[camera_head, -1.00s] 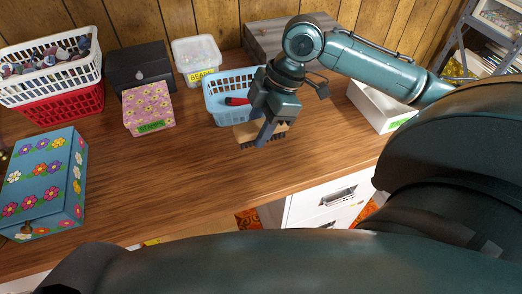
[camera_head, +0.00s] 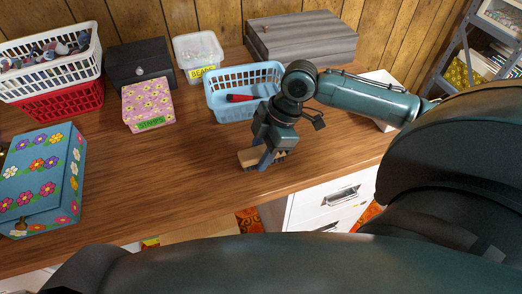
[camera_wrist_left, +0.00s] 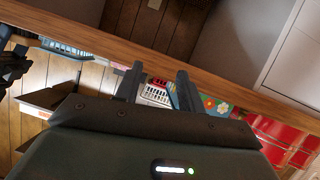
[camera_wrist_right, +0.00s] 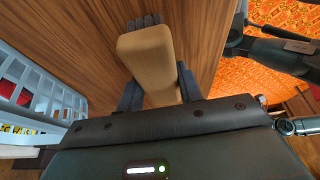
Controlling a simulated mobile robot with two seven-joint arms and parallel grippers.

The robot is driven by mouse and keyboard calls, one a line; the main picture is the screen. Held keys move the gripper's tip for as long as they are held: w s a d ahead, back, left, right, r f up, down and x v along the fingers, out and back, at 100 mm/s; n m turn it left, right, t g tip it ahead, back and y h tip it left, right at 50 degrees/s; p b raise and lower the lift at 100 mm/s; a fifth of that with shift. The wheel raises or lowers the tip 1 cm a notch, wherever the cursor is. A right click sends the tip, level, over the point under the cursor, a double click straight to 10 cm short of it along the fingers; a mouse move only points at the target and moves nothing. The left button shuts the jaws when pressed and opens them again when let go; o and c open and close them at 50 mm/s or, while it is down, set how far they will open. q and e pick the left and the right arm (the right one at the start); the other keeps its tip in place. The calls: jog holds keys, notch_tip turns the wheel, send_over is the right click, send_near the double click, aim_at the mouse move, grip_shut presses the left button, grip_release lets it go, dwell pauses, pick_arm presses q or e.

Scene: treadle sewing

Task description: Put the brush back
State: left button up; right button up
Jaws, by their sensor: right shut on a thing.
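The brush (camera_head: 248,158) has a tan wooden back and short dark bristles. My right gripper (camera_head: 264,160) is shut on it, one finger on each side. In the right wrist view the brush (camera_wrist_right: 148,58) lies between the fingers (camera_wrist_right: 157,88). It is over the front part of the wooden desk (camera_head: 180,165); whether it touches the top I cannot tell. My left gripper (camera_wrist_left: 157,86) shows only in the left wrist view, with its fingers apart and nothing between them.
A light blue basket (camera_head: 222,103) with a red-handled tool (camera_head: 243,98) stands behind my right gripper. A white bin (camera_head: 375,82) is partly hidden behind my right arm. A pink box (camera_head: 148,100), black box (camera_head: 140,65), bead tub (camera_head: 197,50) and flowered blue box (camera_head: 45,180) stand left. The desk's middle is clear.

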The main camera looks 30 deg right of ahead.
jog(key=o, duration=1)
jog(key=shift+c, duration=0.2)
jog(key=p+v, duration=0.2)
jog(key=v, duration=1)
jog(key=shift+d, duration=0.1)
